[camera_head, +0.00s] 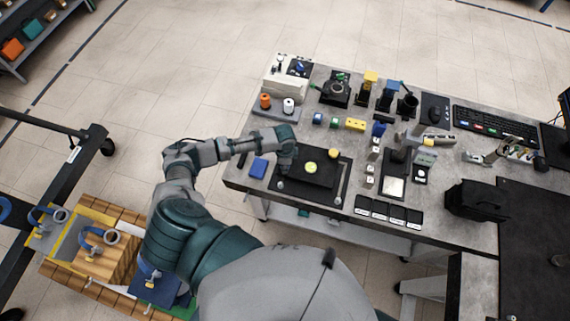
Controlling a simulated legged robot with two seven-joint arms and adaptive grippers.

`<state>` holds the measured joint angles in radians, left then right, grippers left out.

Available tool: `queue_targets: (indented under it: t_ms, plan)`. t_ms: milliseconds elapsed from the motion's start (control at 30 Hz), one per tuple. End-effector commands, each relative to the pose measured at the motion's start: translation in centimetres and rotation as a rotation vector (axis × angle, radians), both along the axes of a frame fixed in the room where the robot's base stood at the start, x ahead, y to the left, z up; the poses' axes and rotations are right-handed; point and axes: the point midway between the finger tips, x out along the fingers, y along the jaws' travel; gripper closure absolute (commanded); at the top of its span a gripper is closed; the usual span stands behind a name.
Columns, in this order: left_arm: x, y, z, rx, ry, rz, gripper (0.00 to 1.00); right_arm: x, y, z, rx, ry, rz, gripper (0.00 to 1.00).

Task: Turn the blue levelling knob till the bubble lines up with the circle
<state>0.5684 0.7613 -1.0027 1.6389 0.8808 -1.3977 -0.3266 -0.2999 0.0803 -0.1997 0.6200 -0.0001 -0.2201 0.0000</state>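A black levelling plate (322,172) lies on the near left part of the grey table. A round yellow-green bubble level (311,168) sits near its middle; the bubble and circle are too small to tell apart. A yellow knob (333,154) shows at the plate's far right corner. My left gripper (286,166) is at the plate's left side, pointing down. Its fingers are too small and dark to tell whether they are open or shut. I cannot make out a blue knob on the plate; the gripper hides that far left corner.
A flat blue square (259,168) lies left of the plate. Coloured spools and blocks (355,124) stand behind it. Black labelled tiles (388,212) and a stand with a pale plate (394,186) are to the right. The table's front edge (300,207) is close to the plate.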

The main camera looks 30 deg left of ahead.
Motion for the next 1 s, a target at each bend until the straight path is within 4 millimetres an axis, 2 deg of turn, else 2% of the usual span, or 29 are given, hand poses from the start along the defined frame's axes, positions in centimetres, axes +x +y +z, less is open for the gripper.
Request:
queue_targets:
  t_ms: [300, 733, 767, 833, 867, 1000]
  plan:
    - [-0.28, 0.12, -0.33, 0.005, 0.007, -0.08, 0.96, 0.0, -0.01, -0.04, 0.0, 0.0, 0.0, 0.6]
    - [-0.35, 0.13, -0.39, 0.006, 0.008, -0.088, 0.96, 0.0, 0.0, -0.04, 0.0, 0.0, 0.0, 0.6]
    - [-0.36, 0.12, -0.39, 0.006, 0.008, -0.088, 0.56, 0.0, 0.01, -0.04, 0.0, 0.0, 0.0, 0.6]
    - [-0.35, 0.1, -0.38, 0.006, 0.008, -0.087, 0.39, 0.0, 0.01, -0.04, 0.0, 0.0, 0.0, 0.6]
    - [-0.32, 0.09, -0.35, 0.005, 0.008, -0.087, 0.36, 0.0, 0.01, -0.04, 0.0, 0.0, 0.0, 0.6]
    - [-0.21, 0.06, -0.2, 0.004, 0.005, -0.087, 0.36, -0.01, 0.01, -0.03, 0.0, 0.0, 0.0, 0.6]
